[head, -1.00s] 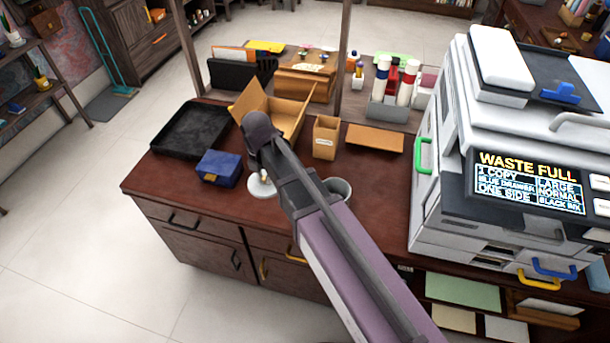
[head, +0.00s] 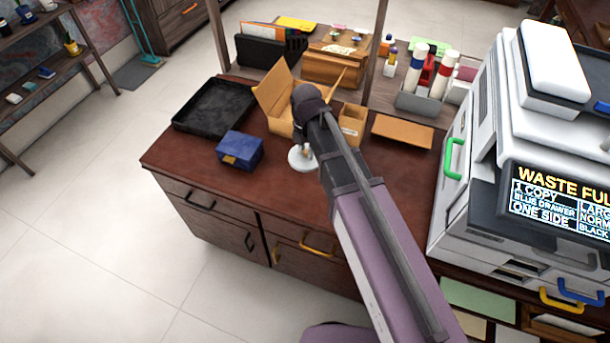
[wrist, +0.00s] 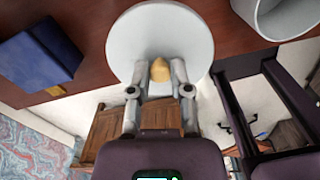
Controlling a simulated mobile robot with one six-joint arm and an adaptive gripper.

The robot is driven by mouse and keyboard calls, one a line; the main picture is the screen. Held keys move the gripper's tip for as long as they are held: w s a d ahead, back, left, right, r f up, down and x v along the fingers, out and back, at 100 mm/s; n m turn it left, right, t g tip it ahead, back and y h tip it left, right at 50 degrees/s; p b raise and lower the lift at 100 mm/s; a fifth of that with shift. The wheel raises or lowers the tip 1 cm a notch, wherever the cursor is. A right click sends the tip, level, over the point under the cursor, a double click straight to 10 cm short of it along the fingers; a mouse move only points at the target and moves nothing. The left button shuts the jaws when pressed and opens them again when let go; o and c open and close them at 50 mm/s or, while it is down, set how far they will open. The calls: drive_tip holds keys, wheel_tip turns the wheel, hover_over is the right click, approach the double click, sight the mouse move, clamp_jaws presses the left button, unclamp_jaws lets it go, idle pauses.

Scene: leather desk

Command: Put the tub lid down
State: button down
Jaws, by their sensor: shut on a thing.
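The tub lid (wrist: 128,45) is a round, pale grey-white disc with a tan knob (wrist: 160,70) in its middle. In the wrist view my gripper (wrist: 160,75) is shut on the knob, one finger on each side. In the head view the lid (head: 301,160) shows just left of my arm, over the dark red-brown desk top (head: 270,190). I cannot tell whether it touches the desk. An open, round grey-white tub (wrist: 285,18) stands beside the lid in the wrist view; in the head view my arm hides it.
A blue box (head: 240,150) sits left of the lid. A black tray (head: 212,108), an open cardboard box (head: 275,97) and a small tan holder (head: 352,124) stand behind. A brown flat piece (head: 402,131) lies right of them. A large printer (head: 470,190) fills the right.

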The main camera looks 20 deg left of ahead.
sight(307, 148)
drive_tip(key=shift+w+a+f+b, duration=0.15)
drive_tip(key=shift+w+f+b, duration=0.6)
drive_tip(key=shift+f+b, duration=0.1)
drive_tip(key=shift+w+a+f+b, duration=0.1)
drive_tip(key=shift+w+f+b, duration=0.6)
drive_tip(key=shift+f+b, duration=0.1)
wheel_tip(307, 148, down, 6)
drive_tip(key=b, duration=0.6)
drive_tip(key=shift+f, duration=0.1)
drive_tip(key=shift+f, duration=0.1)
drive_tip(key=shift+f+b, duration=1.8)
drive_tip(key=shift+b, duration=0.15)
drive_tip(key=shift+f, duration=0.15)
drive_tip(key=c, duration=0.5)
unclamp_jaws()
drive_tip(key=shift+c, duration=0.2)
